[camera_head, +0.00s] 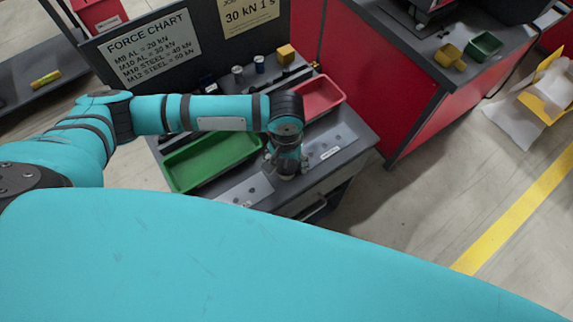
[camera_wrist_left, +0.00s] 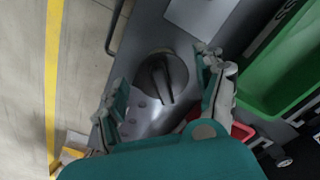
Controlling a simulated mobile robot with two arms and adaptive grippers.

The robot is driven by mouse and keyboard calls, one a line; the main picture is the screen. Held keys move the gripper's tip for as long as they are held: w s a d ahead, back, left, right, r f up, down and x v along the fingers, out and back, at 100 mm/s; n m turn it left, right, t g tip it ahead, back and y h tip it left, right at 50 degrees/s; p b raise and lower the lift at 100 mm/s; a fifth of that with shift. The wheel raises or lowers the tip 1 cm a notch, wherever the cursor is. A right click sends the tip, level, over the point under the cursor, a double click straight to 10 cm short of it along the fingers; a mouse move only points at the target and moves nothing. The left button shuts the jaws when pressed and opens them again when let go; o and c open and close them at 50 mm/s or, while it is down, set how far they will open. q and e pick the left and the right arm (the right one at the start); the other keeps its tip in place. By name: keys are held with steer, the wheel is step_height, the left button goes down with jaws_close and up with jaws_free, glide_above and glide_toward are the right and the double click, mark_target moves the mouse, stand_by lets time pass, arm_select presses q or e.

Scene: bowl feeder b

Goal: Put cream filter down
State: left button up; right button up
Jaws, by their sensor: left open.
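My left gripper (camera_head: 286,166) points down over the grey workbench (camera_head: 346,148), between the green tray and the red tray. In the left wrist view the left gripper (camera_wrist_left: 162,84) is open, with its fingers wide apart. A dark round piece with a raised bar across its top (camera_wrist_left: 161,78) stands on the grey surface between the fingers, with gaps on both sides. A thin cream edge shows at its rim, and a small cream patch, probably the cream filter (camera_head: 287,177), shows beneath the gripper in the head view. My right gripper is not in view.
The green tray (camera_head: 212,157) lies left of the gripper and the red tray (camera_head: 319,96) lies behind it. Small parts and a yellow block (camera_head: 286,53) stand along the back. A red cabinet (camera_head: 392,75) stands to the right, with open floor before it.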

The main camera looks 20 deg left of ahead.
arm_select(q)
step_height(320, 180, down, 4)
steer(key=shift+r+p, duration=0.15)
steer(key=shift+p, duration=0.2)
steer(key=shift+f, duration=0.3)
steer(key=c, duration=1.2)
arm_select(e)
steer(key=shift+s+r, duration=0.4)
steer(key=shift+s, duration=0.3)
arm_select(q)
steer(key=shift+r, duration=0.15)
